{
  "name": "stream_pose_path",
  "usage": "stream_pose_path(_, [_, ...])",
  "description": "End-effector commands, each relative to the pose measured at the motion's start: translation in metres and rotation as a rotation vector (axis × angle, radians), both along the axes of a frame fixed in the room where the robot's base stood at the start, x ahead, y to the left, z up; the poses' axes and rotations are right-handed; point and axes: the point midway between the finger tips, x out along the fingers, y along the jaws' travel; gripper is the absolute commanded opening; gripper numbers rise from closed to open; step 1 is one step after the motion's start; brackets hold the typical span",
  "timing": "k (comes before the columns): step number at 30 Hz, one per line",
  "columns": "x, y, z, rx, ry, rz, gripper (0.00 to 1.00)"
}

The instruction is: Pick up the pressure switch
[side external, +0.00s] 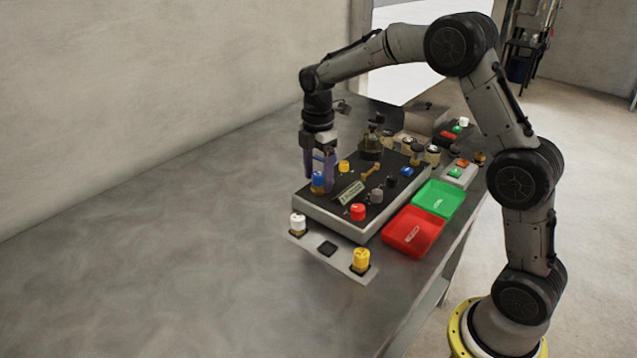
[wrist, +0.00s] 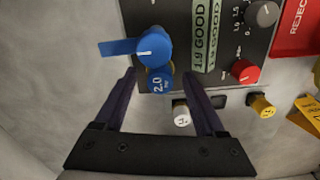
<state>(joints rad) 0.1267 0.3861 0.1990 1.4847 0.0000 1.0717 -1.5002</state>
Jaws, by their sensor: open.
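A blue-capped round part marked 2.0 (wrist: 158,80), which appears to be the pressure switch, stands on the near edge of the dark panel (wrist: 180,66). It has a brass-coloured base and also shows in the side view (side external: 318,180). My gripper (wrist: 161,76) is open and points down, with its purple fingers on either side of this part. Whether either finger touches it I cannot tell. In the side view my gripper (side external: 319,172) hangs over the panel's left corner. A blue knob with a lever (wrist: 152,46) sits just beyond the 2.0 cap.
A grey strip in front of the panel carries a white-capped part (side external: 298,222), a dark square (side external: 327,248) and a yellow-capped part (side external: 361,260). A red knob (side external: 357,211) is on the panel. Red (side external: 413,230) and green (side external: 439,198) trays lie to the right. The table's left side is clear.

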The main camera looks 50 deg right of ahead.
Motion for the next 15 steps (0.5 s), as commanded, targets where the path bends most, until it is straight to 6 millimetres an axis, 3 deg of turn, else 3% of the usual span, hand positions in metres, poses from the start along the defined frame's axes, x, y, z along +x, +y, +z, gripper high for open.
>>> stream_pose_path(8, [-0.0001,0.0000,-0.0043,0.000,0.000,0.000,0.72])
stream_pose_path(15, [-0.0001,0.0000,-0.0040,0.000,0.000,0.000,0.31])
